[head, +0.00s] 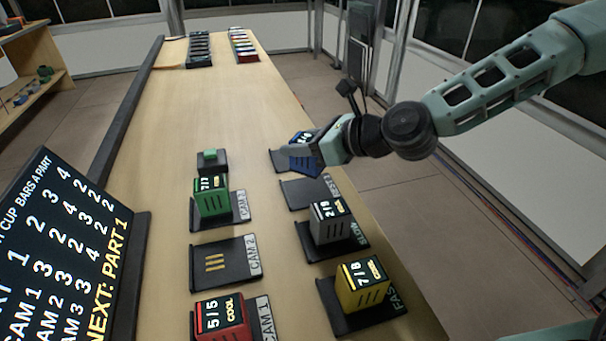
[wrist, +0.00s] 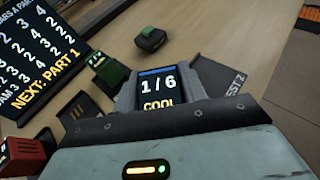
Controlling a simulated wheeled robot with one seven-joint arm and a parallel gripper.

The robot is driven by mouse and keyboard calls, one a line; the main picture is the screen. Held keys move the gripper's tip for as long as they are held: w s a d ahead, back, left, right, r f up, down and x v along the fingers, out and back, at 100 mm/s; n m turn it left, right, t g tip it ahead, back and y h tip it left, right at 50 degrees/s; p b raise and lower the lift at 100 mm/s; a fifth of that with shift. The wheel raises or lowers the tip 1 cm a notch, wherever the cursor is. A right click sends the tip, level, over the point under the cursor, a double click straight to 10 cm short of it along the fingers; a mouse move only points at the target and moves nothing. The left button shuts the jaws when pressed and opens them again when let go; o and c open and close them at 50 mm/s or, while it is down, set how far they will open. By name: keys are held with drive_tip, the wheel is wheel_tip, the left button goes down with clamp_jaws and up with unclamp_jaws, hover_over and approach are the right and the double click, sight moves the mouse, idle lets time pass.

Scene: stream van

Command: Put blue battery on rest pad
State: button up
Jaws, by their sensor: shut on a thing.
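The blue battery (head: 304,163) is held in my gripper (head: 318,150) at the right side of the long table. In the wrist view, the battery (wrist: 158,88) stands between both fingers (wrist: 157,92), and its face reads 1/6 COOL. A dark pad (head: 280,158) lies partly behind the battery in the head view. In the wrist view a pad labelled REST 2 (wrist: 222,77) is just right of the gripper. I cannot tell whether the battery touches a pad.
A grey battery (head: 327,222) and a yellow battery (head: 362,285) stand on nearer pads. Green (head: 212,199) and red (head: 221,315) batteries stand on the left row; the CAM 2 pad (head: 225,262) is empty. A green button (head: 209,155) and a screen (head: 62,250) are left.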

sight(303, 165)
drive_tip(key=shift+f+b, duration=0.4)
drive_tip(key=shift+f, duration=2.4)
drive_tip(key=shift+f, duration=0.1)
drive_tip(key=o, duration=1.2)
drive_tip(key=shift+d, duration=0.15)
drive_tip(key=p+v, duration=0.1)
drive_tip(key=v, duration=1.1)
drive_tip(key=shift+p, duration=0.35)
